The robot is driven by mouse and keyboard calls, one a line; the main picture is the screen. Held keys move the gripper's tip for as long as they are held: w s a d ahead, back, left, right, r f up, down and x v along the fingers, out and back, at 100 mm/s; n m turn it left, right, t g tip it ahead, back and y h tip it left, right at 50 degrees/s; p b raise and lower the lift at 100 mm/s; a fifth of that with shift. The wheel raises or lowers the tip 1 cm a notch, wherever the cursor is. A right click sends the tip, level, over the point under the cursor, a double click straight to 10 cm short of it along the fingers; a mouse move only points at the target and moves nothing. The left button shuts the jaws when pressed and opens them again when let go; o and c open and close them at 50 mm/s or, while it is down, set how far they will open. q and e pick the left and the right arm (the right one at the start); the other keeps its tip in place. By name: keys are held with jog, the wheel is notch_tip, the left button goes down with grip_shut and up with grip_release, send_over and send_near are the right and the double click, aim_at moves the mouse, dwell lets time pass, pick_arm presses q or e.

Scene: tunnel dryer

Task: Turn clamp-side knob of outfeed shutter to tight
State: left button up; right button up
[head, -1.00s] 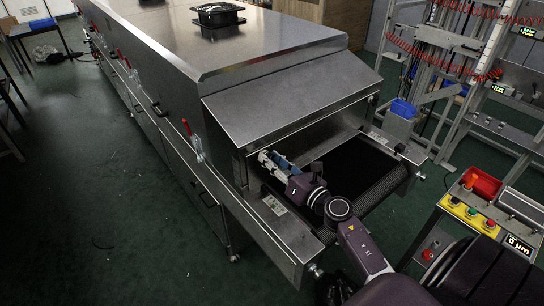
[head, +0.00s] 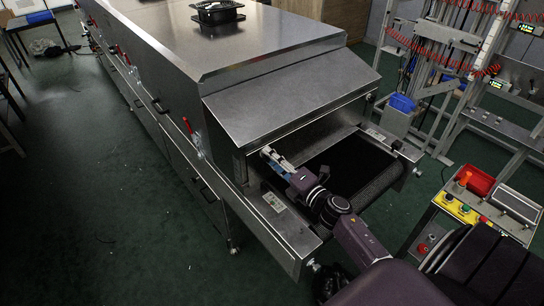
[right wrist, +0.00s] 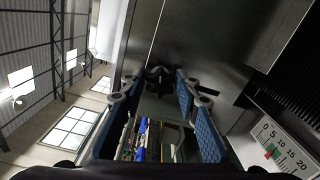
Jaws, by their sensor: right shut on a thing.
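The outfeed shutter hood (head: 290,95) is a sloped steel cover over the dryer's mouth. My right gripper (head: 266,152) is at the left side of this opening, under the hood edge. In the right wrist view its blue-padded fingers (right wrist: 156,82) reach to a small dark knob (right wrist: 158,74) on a steel panel and are shut on it. In the head view the knob is hidden by the gripper and the hood. I cannot tell how tight the knob is. My left gripper is not in view.
A dark conveyor belt (head: 352,166) runs out beneath my right arm. A steel side rail (head: 286,226) lies left of it. A scale plate (right wrist: 284,147) marked 0 to 20 is beside the gripper. A control box (head: 462,207) with buttons stands at the right.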

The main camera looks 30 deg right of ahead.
jog(key=shift+m+p, duration=0.3)
jog(key=shift+m, duration=1)
jog(key=shift+f+m, duration=0.1)
jog(key=shift+m, duration=0.2)
jog(key=o, duration=1.2)
jog(key=shift+c, duration=0.2)
jog(key=s+d, duration=0.1)
jog(key=s, duration=1.1)
